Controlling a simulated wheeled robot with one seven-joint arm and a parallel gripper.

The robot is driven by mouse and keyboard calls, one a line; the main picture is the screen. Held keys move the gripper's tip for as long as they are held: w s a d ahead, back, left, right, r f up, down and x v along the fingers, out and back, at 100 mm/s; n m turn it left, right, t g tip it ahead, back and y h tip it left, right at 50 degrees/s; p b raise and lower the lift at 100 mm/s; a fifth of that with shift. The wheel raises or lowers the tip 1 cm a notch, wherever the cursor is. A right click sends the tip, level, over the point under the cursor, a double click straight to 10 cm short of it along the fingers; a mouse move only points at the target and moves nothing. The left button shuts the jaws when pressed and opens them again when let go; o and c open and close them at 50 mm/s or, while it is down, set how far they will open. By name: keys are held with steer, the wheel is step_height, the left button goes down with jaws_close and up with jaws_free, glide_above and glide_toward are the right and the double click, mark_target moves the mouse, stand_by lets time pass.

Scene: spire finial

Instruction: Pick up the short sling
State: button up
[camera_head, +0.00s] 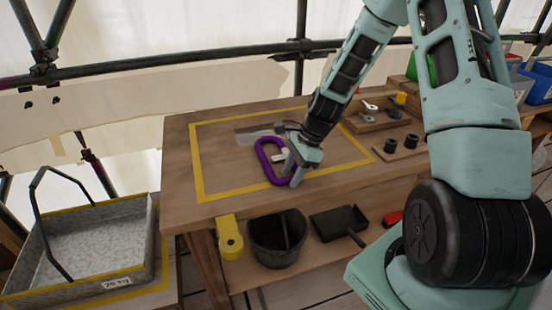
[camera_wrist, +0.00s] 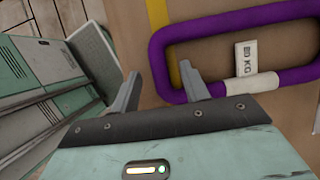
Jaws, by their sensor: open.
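The short sling is a purple closed loop (camera_head: 266,154) with a white label, lying on the wooden workbench (camera_head: 182,150) inside a yellow taped rectangle. In the wrist view the sling (camera_wrist: 157,62) shows a white tag and a pale sleeve along its near side. Nothing is held between the fingers.
A grey tray with a tall handle (camera_head: 95,240) stands at the left. A black bucket (camera_head: 277,240), a yellow roll (camera_head: 230,238) and a black dustpan (camera_head: 339,222) sit below the bench top. Wooden blocks with small fittings (camera_head: 400,148) stand at the bench's right.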

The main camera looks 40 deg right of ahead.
steer(key=shift+a+f, duration=0.15)
steer(key=shift+f, duration=0.1)
jaws_close()
steer(key=shift+w, duration=0.1)
